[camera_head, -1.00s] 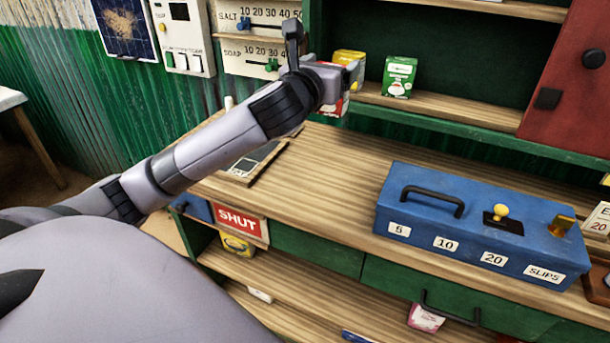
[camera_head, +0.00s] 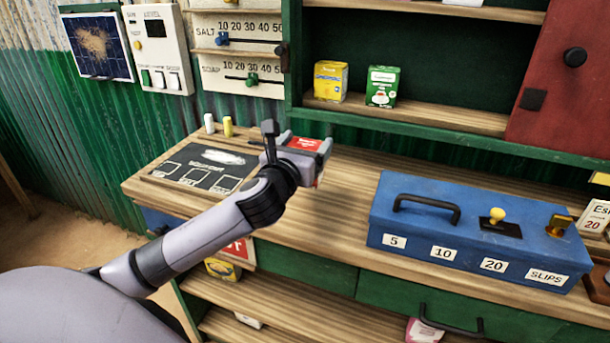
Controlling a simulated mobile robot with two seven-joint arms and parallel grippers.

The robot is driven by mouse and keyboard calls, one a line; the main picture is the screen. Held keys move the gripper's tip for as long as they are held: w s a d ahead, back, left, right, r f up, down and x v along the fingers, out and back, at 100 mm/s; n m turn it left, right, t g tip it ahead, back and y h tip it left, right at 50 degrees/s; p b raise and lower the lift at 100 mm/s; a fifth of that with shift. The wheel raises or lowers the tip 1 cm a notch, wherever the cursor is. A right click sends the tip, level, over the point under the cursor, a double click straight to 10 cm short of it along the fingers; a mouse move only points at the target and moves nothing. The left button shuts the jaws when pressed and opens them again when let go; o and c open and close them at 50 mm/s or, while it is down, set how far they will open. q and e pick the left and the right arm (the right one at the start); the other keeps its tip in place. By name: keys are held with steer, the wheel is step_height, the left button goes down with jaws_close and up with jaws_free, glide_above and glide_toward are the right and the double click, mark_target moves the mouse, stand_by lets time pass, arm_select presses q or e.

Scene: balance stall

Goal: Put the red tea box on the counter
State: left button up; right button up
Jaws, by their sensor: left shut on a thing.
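The red tea box (camera_head: 306,144) is in my left gripper (camera_head: 318,152), which is shut on it. Only its red top with a white label and a strip of its side show; the gripper hides the rest. The box is over the left-middle part of the wooden counter (camera_head: 345,205). I cannot tell whether its bottom touches the wood. My right gripper is not in view.
A blue cash box (camera_head: 415,225) fills the counter's right part. A slate board (camera_head: 200,168) lies on the left end, with two small pegs (camera_head: 228,126) behind it. A yellow box (camera_head: 331,82) and green box (camera_head: 382,87) stand on the shelf. Counter between slate and cash box is clear.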

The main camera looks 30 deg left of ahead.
arm_select(q)
step_height(320, 180, down, 5)
steer(key=shift+f+b, duration=0.15)
steer(key=shift+b, duration=0.55)
steer(key=shift+f, duration=0.45)
steer(key=o, duration=0.9)
steer(key=shift+o, duration=0.2)
steer(key=shift+r, duration=0.2)
steer(key=shift+s, duration=0.2)
steer(key=v, duration=1)
steer(key=shift+s+d, duration=0.15)
steer(key=shift+s, duration=0.05)
steer(key=shift+s+d, duration=0.15)
steer(key=shift+s, duration=0.45)
